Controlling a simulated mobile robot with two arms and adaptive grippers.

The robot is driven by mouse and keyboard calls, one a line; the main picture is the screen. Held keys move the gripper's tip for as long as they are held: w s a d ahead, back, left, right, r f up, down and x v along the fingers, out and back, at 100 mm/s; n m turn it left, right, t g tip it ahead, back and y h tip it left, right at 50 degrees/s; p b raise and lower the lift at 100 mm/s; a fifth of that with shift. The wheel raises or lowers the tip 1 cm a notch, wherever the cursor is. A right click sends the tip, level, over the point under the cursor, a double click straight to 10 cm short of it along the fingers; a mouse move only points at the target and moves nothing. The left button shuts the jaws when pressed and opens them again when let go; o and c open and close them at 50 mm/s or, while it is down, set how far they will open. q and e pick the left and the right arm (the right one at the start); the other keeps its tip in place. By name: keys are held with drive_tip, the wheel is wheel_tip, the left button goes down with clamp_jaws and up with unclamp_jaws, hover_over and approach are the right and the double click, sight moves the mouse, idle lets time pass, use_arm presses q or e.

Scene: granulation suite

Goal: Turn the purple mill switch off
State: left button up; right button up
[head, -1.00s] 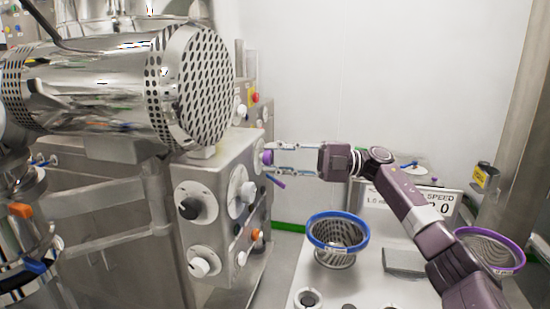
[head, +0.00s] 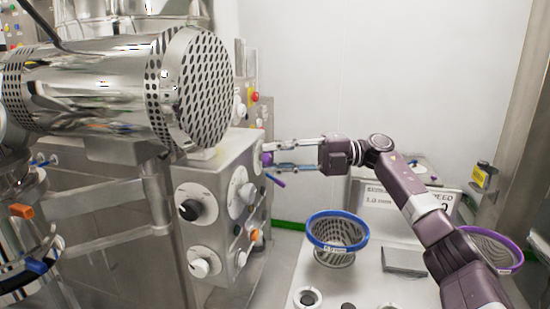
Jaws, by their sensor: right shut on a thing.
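The purple mill switch (head: 267,159) sits on the right-hand side face of the steel control box, near its upper edge, and shows only edge-on. My right gripper (head: 272,157) reaches in from the right with its fingers at the switch. It is shut on the switch, one finger above and one below. The finger ends partly hide the knob, and the way its pointer faces cannot be made out. My left gripper is not in view.
The control box (head: 215,180) carries several other knobs, among them a black one (head: 189,209) and an orange one (head: 256,235). A perforated steel drum (head: 200,90) overhangs it. A blue-rimmed basket (head: 338,232) and a purple-rimmed sieve (head: 492,250) stand at the right.

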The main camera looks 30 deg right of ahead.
drive_tip(key=o, duration=1.2)
drive_tip(key=shift+d, duration=0.1)
drive_tip(key=v, duration=1.2)
